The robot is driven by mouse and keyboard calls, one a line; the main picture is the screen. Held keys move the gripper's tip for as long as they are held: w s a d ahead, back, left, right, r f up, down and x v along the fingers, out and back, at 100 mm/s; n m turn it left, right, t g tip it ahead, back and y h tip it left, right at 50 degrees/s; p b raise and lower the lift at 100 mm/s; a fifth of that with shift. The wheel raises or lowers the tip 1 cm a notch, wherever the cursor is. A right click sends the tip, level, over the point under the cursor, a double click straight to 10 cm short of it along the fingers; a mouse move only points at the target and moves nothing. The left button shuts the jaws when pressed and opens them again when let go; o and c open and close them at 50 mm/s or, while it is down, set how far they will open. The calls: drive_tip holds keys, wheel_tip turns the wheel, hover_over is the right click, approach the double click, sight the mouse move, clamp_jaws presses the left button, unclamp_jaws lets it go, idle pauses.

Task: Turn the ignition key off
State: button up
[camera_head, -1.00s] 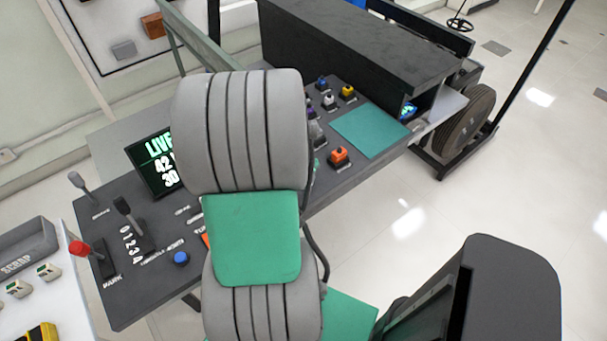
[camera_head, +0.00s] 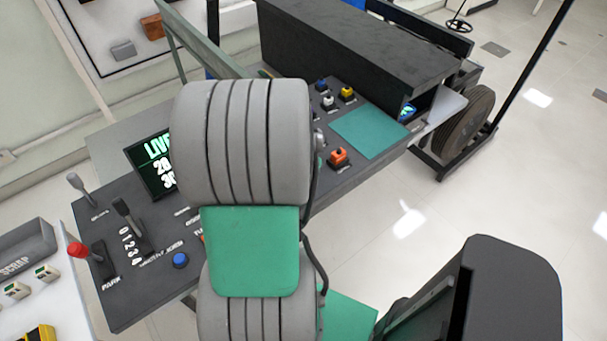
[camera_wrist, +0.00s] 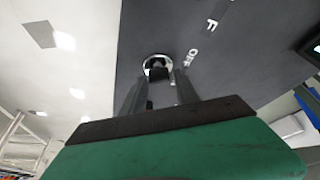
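In the wrist view, the ignition switch is a round silver ring (camera_wrist: 157,63) on a dark panel. A black key (camera_wrist: 158,71) stands in it. In the head view, my grey and green arm covers the switch, the key and my fingertips.
The dark console carries a screen (camera_head: 153,164), a blue button (camera_head: 180,260), levers (camera_head: 123,208) and an orange switch (camera_head: 338,156). A tall black box (camera_head: 350,45) rises behind. A teal pad (camera_head: 368,133) lies clear at right.

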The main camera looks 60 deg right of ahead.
drive_tip(key=shift+o, duration=1.3)
drive_tip(key=shift+r, duration=0.1)
drive_tip(key=v, duration=0.7)
drive_tip(key=shift+r, duration=0.3)
drive_tip(key=shift+a, duration=0.15)
